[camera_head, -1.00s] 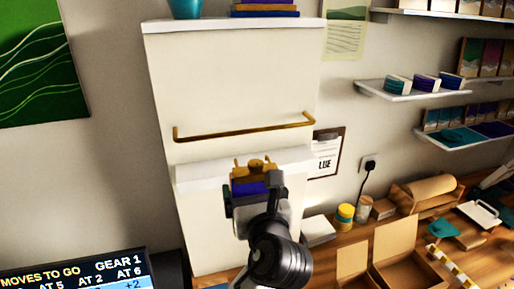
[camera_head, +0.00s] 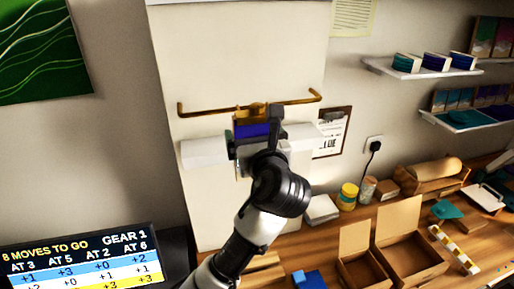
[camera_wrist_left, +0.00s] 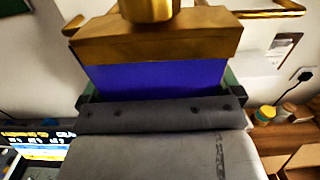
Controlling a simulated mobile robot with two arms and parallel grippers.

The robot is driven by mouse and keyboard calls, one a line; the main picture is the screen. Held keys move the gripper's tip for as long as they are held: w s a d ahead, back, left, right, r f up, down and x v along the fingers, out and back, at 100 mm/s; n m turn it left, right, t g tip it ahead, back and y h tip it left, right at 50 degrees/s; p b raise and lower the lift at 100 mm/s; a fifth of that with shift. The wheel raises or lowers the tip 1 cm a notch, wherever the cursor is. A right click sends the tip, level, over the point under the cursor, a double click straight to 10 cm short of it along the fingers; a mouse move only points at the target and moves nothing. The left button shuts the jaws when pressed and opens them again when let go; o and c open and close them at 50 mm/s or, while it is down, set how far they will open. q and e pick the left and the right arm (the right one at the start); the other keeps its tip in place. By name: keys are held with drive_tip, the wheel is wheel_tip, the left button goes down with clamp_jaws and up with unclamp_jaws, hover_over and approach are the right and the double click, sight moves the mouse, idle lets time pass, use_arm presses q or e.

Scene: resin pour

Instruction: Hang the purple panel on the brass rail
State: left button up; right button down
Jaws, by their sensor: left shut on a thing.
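The purple panel (camera_head: 252,130) is a blue-purple block with a brass-coloured top that has hooks. My left gripper (camera_head: 254,140) is shut on it and holds it upright in front of the white wall board. The panel's top overlaps the brass rail (camera_head: 296,102) in the head view, near the rail's middle. I cannot tell whether the hooks touch or sit over the rail. In the left wrist view the panel (camera_wrist_left: 155,78) stands above my gripper (camera_wrist_left: 155,112), with the rail (camera_wrist_left: 265,14) behind its top. My right gripper is not in view.
A white ledge (camera_head: 204,152) juts out below the rail, behind my gripper. A clipboard (camera_head: 333,131) hangs at its right. Open cardboard boxes (camera_head: 405,248), jars (camera_head: 348,195) and a blue item (camera_head: 309,279) are on the wooden bench. A screen (camera_head: 80,258) stands at lower left.

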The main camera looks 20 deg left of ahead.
use_arm(q)
drive_tip(key=shift+f+x, duration=0.15)
drive_tip(key=shift+x, duration=1.9)
drive_tip(key=shift+f+x, duration=0.1)
drive_tip(key=shift+x, duration=1.9)
drive_tip(key=shift+p, duration=0.7)
drive_tip(key=shift+f+p, duration=0.4)
drive_tip(key=shift+f, duration=0.25)
drive_tip(key=shift+f, duration=0.3)
drive_tip(key=shift+f, duration=0.3)
